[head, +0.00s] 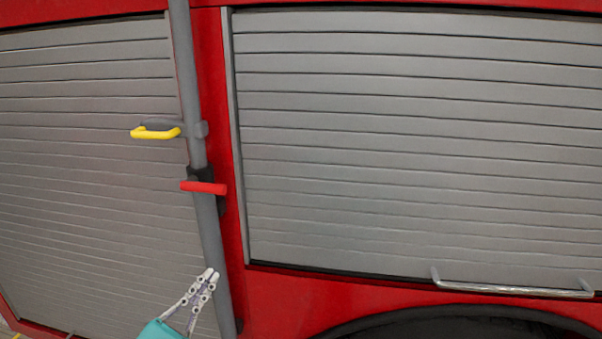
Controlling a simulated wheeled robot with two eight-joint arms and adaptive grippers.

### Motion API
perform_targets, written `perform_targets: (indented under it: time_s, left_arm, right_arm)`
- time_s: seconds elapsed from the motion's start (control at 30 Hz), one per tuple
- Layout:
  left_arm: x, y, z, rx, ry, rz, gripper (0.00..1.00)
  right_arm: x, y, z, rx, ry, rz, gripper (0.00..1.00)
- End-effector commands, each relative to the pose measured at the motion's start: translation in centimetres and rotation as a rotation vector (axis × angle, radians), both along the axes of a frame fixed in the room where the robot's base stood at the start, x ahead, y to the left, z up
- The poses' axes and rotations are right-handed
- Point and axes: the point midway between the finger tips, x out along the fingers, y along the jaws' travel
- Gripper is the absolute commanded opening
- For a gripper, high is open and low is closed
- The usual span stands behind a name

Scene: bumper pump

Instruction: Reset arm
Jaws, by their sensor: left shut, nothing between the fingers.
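My left gripper (212,277) is low in the head view, left of centre, in front of the lower part of a grey vertical pole (206,225). Its fingertips are together with nothing between them. It is below a red handle (204,187) on the pole. I cannot tell whether the fingers touch the pole. My right gripper is not in view.
A yellow handle (156,133) on a grey bracket sticks out left of the pole. Grey roller shutters (400,150) fill the red vehicle side. A metal bar handle (512,290) is low on the right, above a dark wheel arch (450,328).

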Motion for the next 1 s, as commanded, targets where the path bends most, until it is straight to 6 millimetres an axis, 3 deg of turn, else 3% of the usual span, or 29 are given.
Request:
perform_targets:
  time_s: [0.13,0.23,0.37,0.5,0.6,0.7,0.83,1.0]
  left_arm:
    - [0.8,-6.0,-7.5,0.348,0.121,-0.052,0.00]
    - [0.1,-9.6,-13.7,0.673,0.188,-0.106,0.00]
    - [-2.0,-11.8,-21.2,1.111,0.223,-0.192,0.00]
    - [-5.0,-11.3,-27.8,1.591,0.198,-0.297,0.00]
    - [-6.9,-9.6,-30.8,1.909,0.147,-0.372,0.00]
    - [-8.1,-7.7,-32.4,2.169,0.088,-0.432,0.00]
    - [-8.9,-5.8,-32.9,2.386,0.028,-0.482,0.00]
    - [-9.1,-4.9,-32.7,2.480,0.002,-0.501,0.00]
  right_arm:
    - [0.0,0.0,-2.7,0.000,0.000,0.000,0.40]
    - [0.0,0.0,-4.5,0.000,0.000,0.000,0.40]
    - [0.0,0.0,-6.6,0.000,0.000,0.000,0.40]
    - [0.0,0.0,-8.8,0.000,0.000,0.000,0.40]
    - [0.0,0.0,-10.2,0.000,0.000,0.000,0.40]
    - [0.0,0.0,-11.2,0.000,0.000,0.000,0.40]
    - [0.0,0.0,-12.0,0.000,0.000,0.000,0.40]
    - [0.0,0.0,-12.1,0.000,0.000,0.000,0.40]
